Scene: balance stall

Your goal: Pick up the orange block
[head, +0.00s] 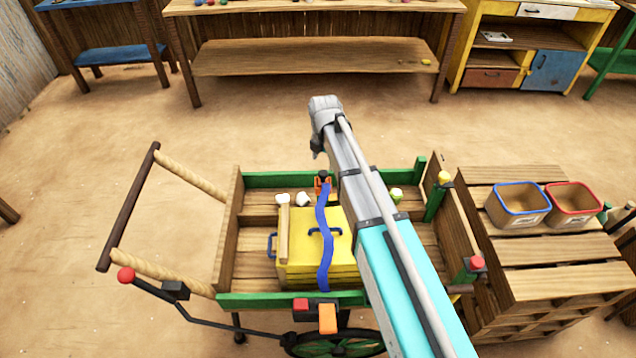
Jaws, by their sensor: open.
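An orange block-shaped piece (327,319) shows at the near side of the cart, just below its green rail and above the wheel. I cannot tell whether it is loose or part of the cart. A smaller orange and black thing (322,184) is at the cart's far side, at the top end of a blue strip; its shape is unclear. My arm reaches over the cart from the lower right. My gripper (317,148) is a small dark shape under the wrist, beyond the cart's far rail and above the smaller orange thing in the picture. It is open, with nothing visible in it.
The wooden cart (228,240) holds a yellow chest (300,270) with the blue strip (323,235) across it, and white lumps (302,199). A red piece (301,305) is beside the orange one. Right, a pallet stack (545,281) bears two bins (519,204). Sandy floor behind is clear.

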